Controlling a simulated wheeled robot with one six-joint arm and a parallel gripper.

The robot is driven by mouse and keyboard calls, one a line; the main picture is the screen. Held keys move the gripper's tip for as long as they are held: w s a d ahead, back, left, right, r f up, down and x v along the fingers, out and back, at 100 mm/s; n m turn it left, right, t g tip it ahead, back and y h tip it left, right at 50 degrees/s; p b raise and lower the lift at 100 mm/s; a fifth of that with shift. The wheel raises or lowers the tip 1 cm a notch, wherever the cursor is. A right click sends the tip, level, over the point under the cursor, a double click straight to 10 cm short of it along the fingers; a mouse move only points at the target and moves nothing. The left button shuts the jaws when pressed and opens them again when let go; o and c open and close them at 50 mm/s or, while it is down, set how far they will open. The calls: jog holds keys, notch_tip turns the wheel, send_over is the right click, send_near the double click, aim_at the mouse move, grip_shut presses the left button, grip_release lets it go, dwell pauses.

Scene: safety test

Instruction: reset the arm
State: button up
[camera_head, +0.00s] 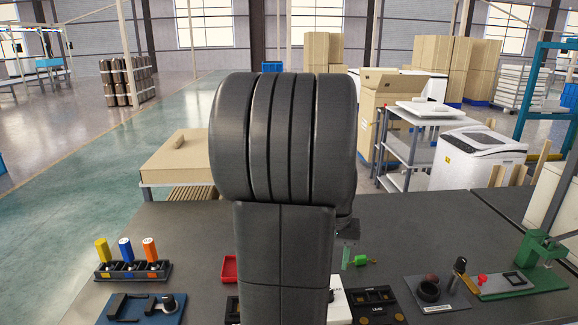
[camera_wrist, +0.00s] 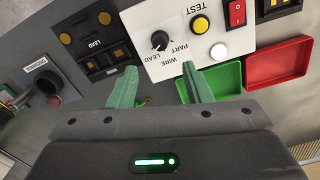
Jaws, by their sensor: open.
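My gripper (camera_wrist: 160,85) shows in the wrist view with its two green fingers apart and nothing between them. It is over a white test panel (camera_wrist: 158,53) with a black knob, a yellow button, a white button and a red switch. A green tray (camera_wrist: 232,68) lies beside and partly under the right finger, with a red tray (camera_wrist: 300,41) to its right. In the camera_head view my own dark arm stands upright in the middle and hides much of the bench centre. The gripper there is mostly hidden behind it.
The dark bench (camera_head: 420,225) holds a rack with yellow, blue and orange handles (camera_head: 132,270) at left, a blue tray (camera_head: 170,315), a black lead fixture (camera_head: 378,309) and a green press (camera_head: 540,250) at right. A cardboard-topped table (camera_head: 170,165) and a metal cart (camera_head: 405,155) stand behind.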

notch_tip(320, 180, down, 10)
jog(key=shift+f+b, duration=0.2)
jog(key=shift+b, duration=0.2)
jog(key=shift+r, duration=0.1)
